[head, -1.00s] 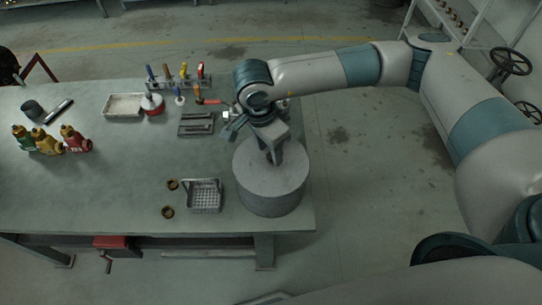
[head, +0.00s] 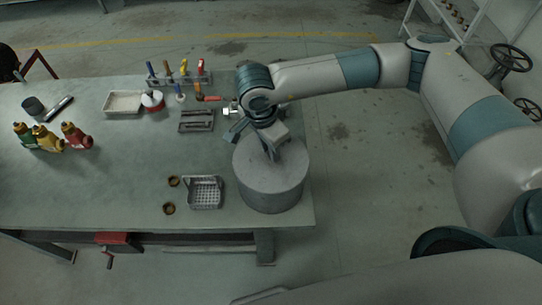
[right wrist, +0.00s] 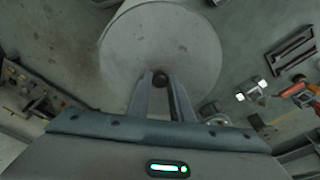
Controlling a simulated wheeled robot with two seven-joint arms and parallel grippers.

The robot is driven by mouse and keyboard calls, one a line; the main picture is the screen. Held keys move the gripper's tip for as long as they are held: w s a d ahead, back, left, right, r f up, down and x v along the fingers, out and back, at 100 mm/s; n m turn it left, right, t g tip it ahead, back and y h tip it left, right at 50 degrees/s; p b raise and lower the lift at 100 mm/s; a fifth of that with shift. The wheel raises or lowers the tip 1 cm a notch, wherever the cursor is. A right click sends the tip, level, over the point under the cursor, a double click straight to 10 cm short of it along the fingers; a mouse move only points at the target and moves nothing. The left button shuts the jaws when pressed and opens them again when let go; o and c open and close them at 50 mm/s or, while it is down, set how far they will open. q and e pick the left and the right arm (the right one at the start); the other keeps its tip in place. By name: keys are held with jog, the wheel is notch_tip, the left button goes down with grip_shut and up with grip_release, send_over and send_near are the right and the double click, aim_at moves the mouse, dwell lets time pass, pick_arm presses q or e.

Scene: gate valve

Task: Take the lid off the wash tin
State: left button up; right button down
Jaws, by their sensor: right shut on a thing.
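The wash tin (head: 270,195) is a wide grey cylinder at the right end of the workbench. Its flat round grey lid (head: 246,164) is on top, and no gap shows between lid and tin. In the right wrist view the lid (right wrist: 160,45) fills the upper middle, with a small dark knob (right wrist: 160,79) near its near edge in that view. My right gripper (head: 271,155) points down from above the tin. In the right wrist view its two fingers (right wrist: 161,86) are closed on the knob. My left gripper is not in view.
On the bench (head: 110,185), a wire basket (head: 204,192) and two brass rings (head: 169,208) lie left of the tin. The bench's right edge is close to the tin.

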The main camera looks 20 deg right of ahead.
jog(key=shift+r, duration=0.1)
jog(key=shift+r+b, duration=0.5)
jog(key=shift+b, duration=0.1)
jog(key=r+b, duration=0.1)
jog(key=d+r+b, duration=0.1)
jog(key=r, duration=0.1)
jog(key=shift+s+b, duration=0.1)
jog(key=shift+b, duration=0.2)
jog(key=s+d+r+b, duration=0.3)
jog(key=d+r, duration=0.3)
jog(key=d, duration=0.4)
jog(key=shift+s+r+b, duration=0.25)
jog(key=shift+r+b, duration=0.15)
jog(key=shift+b, duration=0.5)
jog(key=w+a+f+n+t+y, duration=0.1)
jog(key=w+a+f+n, duration=0.2)
jog(key=n, duration=1)
jog(key=shift+w+a+n+y+b, duration=0.3)
jog(key=shift+w+a+n+b, duration=0.15)
jog(key=shift+a, duration=0.55)
